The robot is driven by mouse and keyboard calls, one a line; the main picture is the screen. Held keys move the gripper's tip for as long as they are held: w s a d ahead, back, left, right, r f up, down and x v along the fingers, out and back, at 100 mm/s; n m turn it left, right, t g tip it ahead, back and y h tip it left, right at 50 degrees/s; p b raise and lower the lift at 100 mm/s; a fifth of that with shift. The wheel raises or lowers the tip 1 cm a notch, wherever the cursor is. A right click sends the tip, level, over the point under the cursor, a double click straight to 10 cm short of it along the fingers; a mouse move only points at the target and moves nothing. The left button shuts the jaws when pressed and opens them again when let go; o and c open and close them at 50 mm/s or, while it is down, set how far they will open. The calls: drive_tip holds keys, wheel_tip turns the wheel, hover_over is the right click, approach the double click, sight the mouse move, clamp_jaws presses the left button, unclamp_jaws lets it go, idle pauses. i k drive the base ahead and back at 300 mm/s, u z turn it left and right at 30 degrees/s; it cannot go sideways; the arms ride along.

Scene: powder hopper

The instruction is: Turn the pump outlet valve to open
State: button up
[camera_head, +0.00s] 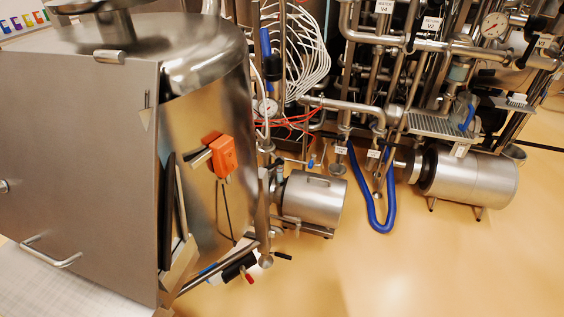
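My gripper is not in view. A steel pump-like cylinder (312,200) stands low beside the hopper, and a larger steel cylinder (472,180) lies at the right. Several handles could belong to valves: a small blue handle (311,162) above the first cylinder, an upright blue handle (265,43) by the pipes, and a black part with a red tip (240,268) under the hopper. I cannot tell which one is the pump outlet valve or whether it is open.
The large steel hopper (100,150) fills the left, with an orange device (221,157) on its side. Dense pipework with labels and a round gauge (494,25) fills the upper right. A blue hose (372,225) loops down to the floor. The tan floor (430,270) is clear at the lower right.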

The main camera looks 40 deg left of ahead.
sight(280, 162)
drive_tip(key=z, duration=0.65)
drive_tip(key=i, duration=0.1)
drive_tip(key=u, duration=2.3)
drive_tip(key=k, duration=0.5)
drive_tip(key=u, duration=0.3)
drive_tip(key=i, duration=1.05)
drive_tip(key=z, duration=0.3)
drive_tip(key=k, duration=0.65)
drive_tip(key=z, duration=0.05)
